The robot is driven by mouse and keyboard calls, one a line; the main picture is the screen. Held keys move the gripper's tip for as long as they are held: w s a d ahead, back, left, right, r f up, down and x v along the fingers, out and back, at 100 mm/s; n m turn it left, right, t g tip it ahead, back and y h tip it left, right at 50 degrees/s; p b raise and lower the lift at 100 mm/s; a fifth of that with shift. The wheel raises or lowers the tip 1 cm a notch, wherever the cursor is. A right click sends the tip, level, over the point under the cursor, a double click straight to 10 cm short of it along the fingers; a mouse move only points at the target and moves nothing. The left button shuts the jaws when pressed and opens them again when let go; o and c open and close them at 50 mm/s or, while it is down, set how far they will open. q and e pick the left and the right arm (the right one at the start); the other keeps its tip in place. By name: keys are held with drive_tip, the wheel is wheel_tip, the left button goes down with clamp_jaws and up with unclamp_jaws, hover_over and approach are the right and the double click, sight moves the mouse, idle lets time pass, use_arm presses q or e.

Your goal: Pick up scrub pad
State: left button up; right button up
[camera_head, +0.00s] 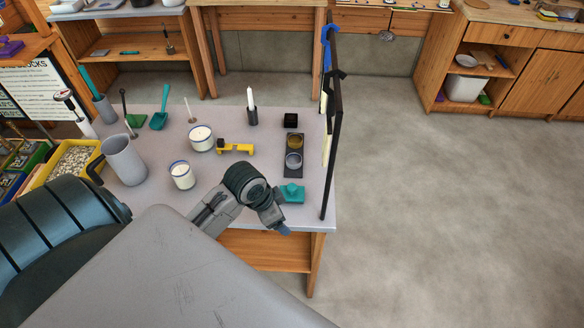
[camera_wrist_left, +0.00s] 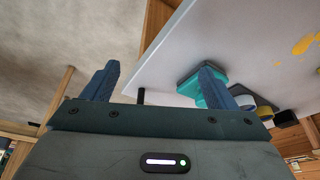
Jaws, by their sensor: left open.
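The teal scrub pad (camera_head: 292,193) lies near the front right edge of the grey table, with a raised grip on top. In the left wrist view the teal pad (camera_wrist_left: 188,87) shows a dark grey layer and sits partly behind the right-hand finger. My left gripper (camera_head: 283,230) is at the table's front edge, just in front of the pad in the head view. My right gripper is not in view.
A dark tray (camera_head: 293,172) with two round cups is just behind the pad. A black upright frame (camera_head: 333,140) borders the table's right side. A yellow tool (camera_head: 236,148), white candles (camera_head: 181,175) and a grey pitcher (camera_head: 124,160) stand to the left. Floor (camera_head: 440,200) on the right is clear.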

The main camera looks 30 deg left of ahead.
sight(293, 188)
use_arm(q)
drive_tip(key=w+a+m, duration=0.1)
drive_tip(key=w, duration=0.2)
drive_tip(key=w+a+r+m+h+p, duration=0.1)
drive_tip(key=w, duration=0.2)
drive_tip(key=w+m, duration=0.1)
drive_tip(key=w, duration=0.2)
drive_tip(key=shift+w+a+r+h, duration=0.3)
drive_tip(key=shift+w+a+r, duration=0.05)
drive_tip(key=shift+w+a, duration=0.05)
drive_tip(key=shift+w+d+f, duration=0.1)
drive_tip(key=shift+f, duration=0.25)
drive_tip(key=shift+w+d+f+p, duration=0.1)
drive_tip(key=shift+w+f+p, duration=0.05)
drive_tip(key=shift+f+p, duration=0.45)
drive_tip(key=p+x, duration=0.2)
drive_tip(key=x, duration=0.1)
drive_tip(key=shift+f, duration=0.85)
drive_tip(key=c, duration=1.2)
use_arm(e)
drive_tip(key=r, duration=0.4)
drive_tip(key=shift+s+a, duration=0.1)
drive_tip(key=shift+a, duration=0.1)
